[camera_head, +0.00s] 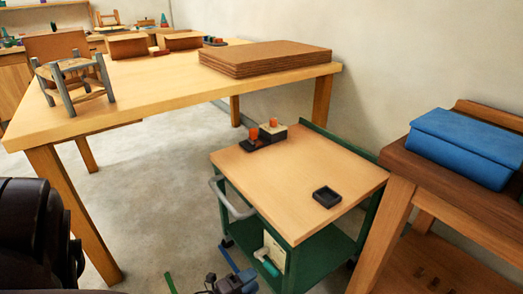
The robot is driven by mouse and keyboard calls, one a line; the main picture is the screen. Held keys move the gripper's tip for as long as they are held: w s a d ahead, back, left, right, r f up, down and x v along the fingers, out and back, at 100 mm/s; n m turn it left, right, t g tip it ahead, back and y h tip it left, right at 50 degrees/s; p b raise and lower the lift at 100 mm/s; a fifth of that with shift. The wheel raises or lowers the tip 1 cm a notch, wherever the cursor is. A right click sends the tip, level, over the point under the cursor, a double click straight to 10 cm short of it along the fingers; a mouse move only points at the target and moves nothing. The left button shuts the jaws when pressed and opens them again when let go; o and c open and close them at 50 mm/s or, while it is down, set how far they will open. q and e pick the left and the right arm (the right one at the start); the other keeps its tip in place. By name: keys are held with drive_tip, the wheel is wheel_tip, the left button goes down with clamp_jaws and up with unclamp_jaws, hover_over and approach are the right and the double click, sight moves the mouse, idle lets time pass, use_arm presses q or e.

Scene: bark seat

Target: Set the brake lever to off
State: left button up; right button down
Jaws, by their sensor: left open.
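The cart (300,170) has a wooden top and a green frame. Low on its near side is a pale plate (273,243) with a teal-green handle (269,266) on it, which looks like the brake lever. Its lettering is too small to read. My left gripper (232,281) shows only in part at the bottom edge, blue-grey and dark. It is open, left of the lever and apart from it. The dark links of my arm show at the lower left. My right gripper is out of view.
A grey push handle (232,198) sticks out from the cart's left side. A small black tray (326,197) and a dark block with orange parts (263,135) sit on its top. A large table (150,85) stands behind; a wooden bench (398,190) is close on the right.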

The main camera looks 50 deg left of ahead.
use_arm(q)
drive_tip(key=shift+s, duration=1.95)
